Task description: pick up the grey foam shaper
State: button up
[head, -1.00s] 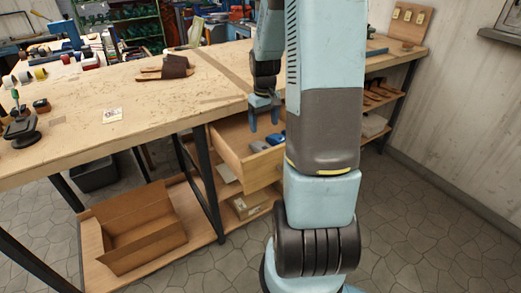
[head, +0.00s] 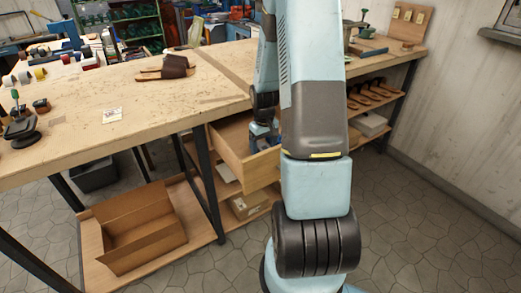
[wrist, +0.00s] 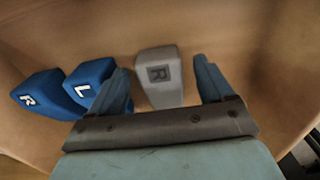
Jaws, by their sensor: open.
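My gripper (wrist: 162,85) is open, with one finger on each side of the grey shaper. The left finger is close beside it, and a small gap shows on the right. I cannot tell whether either finger touches it. In the head view my gripper (head: 264,140) reaches down into the open drawer (head: 232,158), and the grey shaper is hidden there.
Two blue shapers, one marked L (wrist: 88,82) and one marked R (wrist: 42,92), lie left of my gripper; the L one is right by the left finger. The drawer walls enclose the space. The workbench top (head: 130,100) is above and behind.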

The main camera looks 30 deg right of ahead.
jog(key=shift+f, duration=0.8)
jog(key=c, duration=1)
